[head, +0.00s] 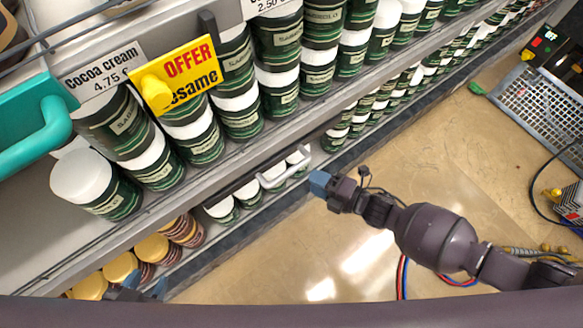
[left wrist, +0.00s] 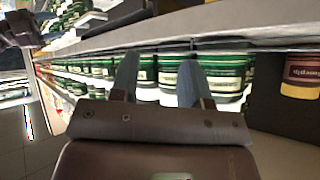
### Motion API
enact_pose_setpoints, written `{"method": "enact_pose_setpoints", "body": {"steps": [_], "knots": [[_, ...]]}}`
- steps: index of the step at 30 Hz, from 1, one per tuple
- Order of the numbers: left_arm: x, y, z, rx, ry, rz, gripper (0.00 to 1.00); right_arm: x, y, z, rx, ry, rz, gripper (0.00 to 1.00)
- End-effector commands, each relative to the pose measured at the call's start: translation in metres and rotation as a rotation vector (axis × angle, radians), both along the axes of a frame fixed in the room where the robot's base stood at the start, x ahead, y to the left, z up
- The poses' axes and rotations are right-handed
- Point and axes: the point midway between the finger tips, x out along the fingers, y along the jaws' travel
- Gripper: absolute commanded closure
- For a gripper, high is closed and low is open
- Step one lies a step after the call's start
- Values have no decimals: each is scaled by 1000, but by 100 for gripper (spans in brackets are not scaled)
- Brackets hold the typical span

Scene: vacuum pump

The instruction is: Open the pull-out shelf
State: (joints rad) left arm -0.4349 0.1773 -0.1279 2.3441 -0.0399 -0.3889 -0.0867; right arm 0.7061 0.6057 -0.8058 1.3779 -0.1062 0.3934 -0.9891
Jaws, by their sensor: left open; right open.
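A pale, bracket-shaped handle (head: 285,172) stands out from the front edge of a lower shelf in the head view, with green-and-white jars (head: 222,209) behind it. I take this shelf to be the pull-out one. My right gripper (head: 320,184) has blue fingertips and is just right of the handle, apart from it in the picture, with nothing seen between its fingers. My left gripper (head: 142,290) is at the bottom left, partly hidden by a dark bar. In the left wrist view its blue fingers (left wrist: 158,66) are spread and empty, below a shelf edge, with jars behind.
The upper shelf (head: 220,165) holds rows of jars, price cards and a yellow offer sign (head: 180,76). A teal handled object (head: 40,125) is at the left. Yellow-lidded jars (head: 120,267) stand low left. A grey crate (head: 535,105) is at the right; the floor (head: 440,190) between is clear.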

Motion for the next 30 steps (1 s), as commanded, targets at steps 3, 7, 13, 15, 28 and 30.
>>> {"method": "enact_pose_setpoints", "body": {"steps": [3, 7, 13, 15, 28, 30], "knots": [[0, -1, -4, 7, 2, -10, 57, 9, 19, -9, 2, 7, 1, 57], [1, -2, -5, 14, -1, -19, 57, 20, 37, -13, 1, 8, 0, 57], [3, -3, -5, 13, -19, -24, 57, 34, 59, -17, 0, 8, 0, 57], [3, -3, -6, 9, -24, -22, 57, 37, 64, -18, 0, 8, -1, 57], [4, -3, -4, 3, -41, -18, 57, 42, 71, -16, 0, 3, -1, 57], [4, -2, -4, 3, -40, -17, 57, 42, 71, -16, 0, 3, -1, 66]]}}
